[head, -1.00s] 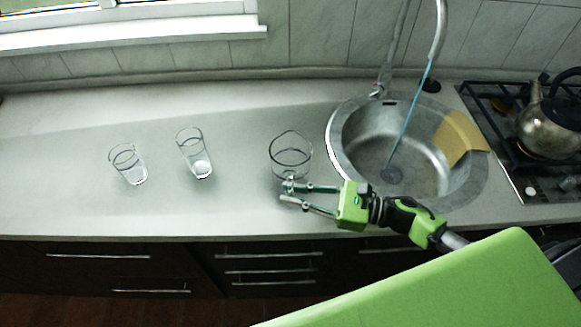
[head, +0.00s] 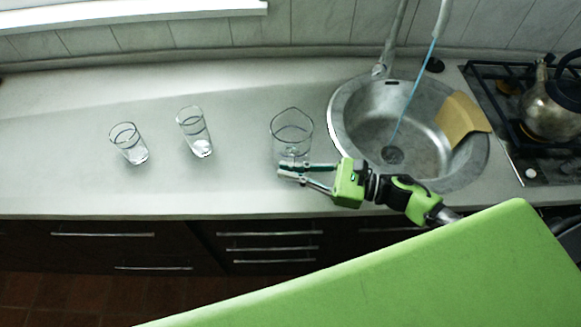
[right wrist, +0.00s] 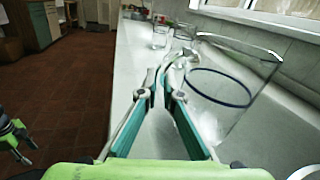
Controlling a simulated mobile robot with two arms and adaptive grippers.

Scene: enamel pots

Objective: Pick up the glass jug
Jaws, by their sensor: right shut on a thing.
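The clear glass jug (head: 292,128) stands upright on the counter, left of the sink; it also shows large in the right wrist view (right wrist: 240,80), with a dark ring around it. My right gripper (head: 281,170) is at its near side, fingers reaching in from the right. In the right wrist view the fingertips (right wrist: 168,75) are close together at the jug's left side, shut on it, seemingly at the handle; the exact contact is hard to see through the glass.
Two clear drinking glasses (head: 130,145) (head: 195,133) stand left of the jug. A round steel sink (head: 345,135) with a tap and a yellow-brown cloth (head: 460,117) is to the right. A kettle (head: 548,110) stands on the hob. The counter's front left is clear.

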